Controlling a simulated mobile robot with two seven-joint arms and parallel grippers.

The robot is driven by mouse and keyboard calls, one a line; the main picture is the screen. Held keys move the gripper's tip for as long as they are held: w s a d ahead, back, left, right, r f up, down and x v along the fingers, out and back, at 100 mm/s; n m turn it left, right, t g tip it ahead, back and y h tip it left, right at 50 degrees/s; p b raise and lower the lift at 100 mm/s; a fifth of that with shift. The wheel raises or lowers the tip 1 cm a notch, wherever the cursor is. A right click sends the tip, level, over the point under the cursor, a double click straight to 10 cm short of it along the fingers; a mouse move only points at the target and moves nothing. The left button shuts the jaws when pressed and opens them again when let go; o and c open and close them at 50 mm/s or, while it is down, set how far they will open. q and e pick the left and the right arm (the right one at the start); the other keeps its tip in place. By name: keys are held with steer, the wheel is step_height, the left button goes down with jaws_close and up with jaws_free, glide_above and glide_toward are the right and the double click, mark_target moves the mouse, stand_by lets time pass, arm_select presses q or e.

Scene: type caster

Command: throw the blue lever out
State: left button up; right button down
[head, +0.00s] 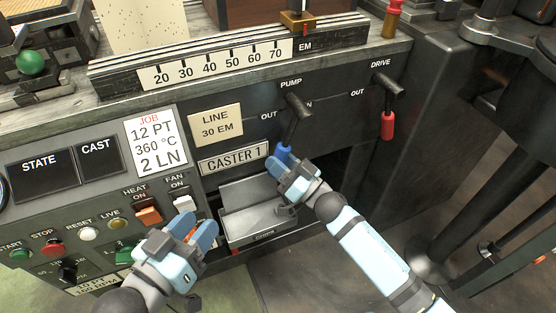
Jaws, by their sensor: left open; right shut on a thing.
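The blue lever (295,120) hangs from its pivot under the PUMP label on the dark front panel. Its dark shaft shows, and its blue handle end is mostly hidden by my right gripper. My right gripper (283,158) is shut on the handle at the lower end of the lever. The lever tilts down and to the left, toward the OUT label (269,115). My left gripper (195,230) is open and empty, in front of the lower left panel near the fan switch.
A red-handled lever (387,115) hangs under the DRIVE label to the right. A metal tray (258,222) sits in the opening below the CASTER 1 plate (234,158). Heat switch (148,214), fan switch (184,203) and several buttons are close to my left gripper.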

steer(key=shift+s+a, duration=0.1)
steer(key=shift+a, duration=0.05)
steer(key=c, duration=0.8)
jaws_free()
arm_select(q)
steer(key=shift+a, duration=0.1)
steer(key=shift+r, duration=0.1)
step_height(320, 180, up, 5)
steer(key=t+p, duration=0.2)
steer(key=p, duration=0.1)
steer(key=shift+a+n, duration=0.15)
steer(key=shift+n, duration=0.15)
arm_select(e)
steer(key=v, duration=1.3)
steer(key=shift+s+d+f, duration=0.15)
steer(key=shift+d+f, duration=0.05)
steer(key=shift+d, duration=0.15)
